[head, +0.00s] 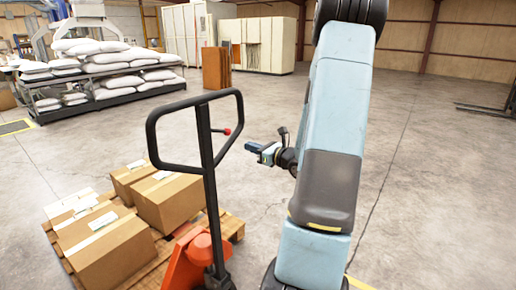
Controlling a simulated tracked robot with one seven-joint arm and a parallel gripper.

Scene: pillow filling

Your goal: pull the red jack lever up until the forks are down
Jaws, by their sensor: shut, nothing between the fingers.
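The red jack lever (227,131) is a small red-tipped lever inside the black handle loop (152,140) of the pallet jack. The jack's orange body (187,262) stands at the bottom, against the wooden pallet (232,228). My gripper (250,147) is shut and empty. In the picture it is just right of the handle loop and a little below and right of the red lever tip, apart from it. The forks are hidden under the pallet and boxes, so their height cannot be told.
Several cardboard boxes (172,203) are on the pallet. Racks with white pillows or sacks (105,68) stand at the back left. Pale cabinets (265,46) and brown panels (216,69) stand at the back.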

